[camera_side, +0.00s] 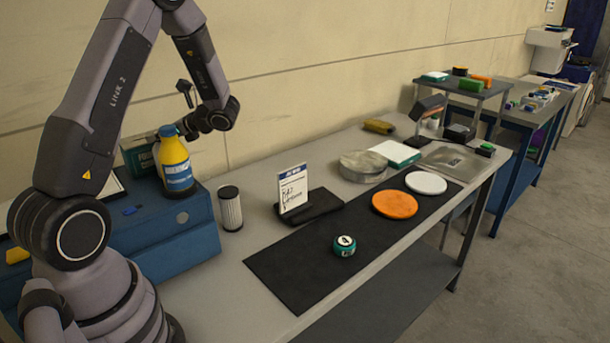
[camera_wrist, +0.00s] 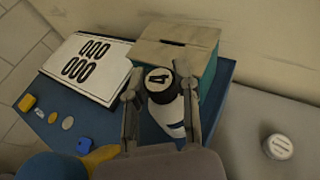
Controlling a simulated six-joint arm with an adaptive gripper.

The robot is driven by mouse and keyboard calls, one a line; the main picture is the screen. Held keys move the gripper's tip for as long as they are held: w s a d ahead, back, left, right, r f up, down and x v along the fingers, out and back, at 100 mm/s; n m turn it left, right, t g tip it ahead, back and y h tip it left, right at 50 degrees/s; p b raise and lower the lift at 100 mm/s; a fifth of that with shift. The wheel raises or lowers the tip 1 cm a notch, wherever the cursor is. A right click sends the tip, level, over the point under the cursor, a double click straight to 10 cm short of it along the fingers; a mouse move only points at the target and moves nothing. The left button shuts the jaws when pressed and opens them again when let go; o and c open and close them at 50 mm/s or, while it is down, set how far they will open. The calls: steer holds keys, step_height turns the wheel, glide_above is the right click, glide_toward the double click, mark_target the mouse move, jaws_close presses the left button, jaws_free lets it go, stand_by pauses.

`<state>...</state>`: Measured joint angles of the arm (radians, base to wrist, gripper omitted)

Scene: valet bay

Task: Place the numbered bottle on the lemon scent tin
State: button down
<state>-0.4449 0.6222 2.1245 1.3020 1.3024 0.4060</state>
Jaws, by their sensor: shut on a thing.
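My gripper (camera_wrist: 158,95) is shut on the numbered bottle (camera_wrist: 165,112), which has a white body and a round top marked 4. It holds it above the blue toolbox, in front of a teal box. In the side view my gripper is largely hidden behind the yellow bottle, and the held bottle cannot be made out. No tin has a readable lemon label. A small teal round container (camera_side: 344,247) with a 4 on top sits on the black mat (camera_side: 290,270). A round silver tin (camera_side: 362,167) stands farther back on the bench.
The yellow bottle (camera_side: 177,165) with a blue cap stands on the blue toolbox (camera_side: 170,235), near the teal box (camera_wrist: 205,65). A ribbed cylinder (camera_side: 231,210) and a sign card (camera_side: 293,190) stand between toolbox and mat. Orange (camera_side: 395,205) and white (camera_side: 426,183) discs lie on the mat.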

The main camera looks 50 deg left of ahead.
step_height(320, 180, up, 15)
steer(key=w+a+m+t+y, duration=0.1)
steer(key=w+a+m+t, duration=0.2)
steer(key=w, duration=0.7)
steer(key=w+a+m+t+y, duration=0.1)
steer(key=w+a+m+t, duration=0.1)
steer(key=w+a, duration=0.5)
step_height(320, 180, down, 30)
steer(key=w+d, duration=0.1)
steer(key=d, duration=0.1)
steer(key=shift+w+d+f, duration=0.15)
steer(key=shift+w+d, duration=0.15)
steer(key=shift+w, duration=0.05)
steer(key=shift+f, duration=0.1)
steer(key=c, duration=0.8)
jaws_free()
steer(key=shift+c, duration=0.2)
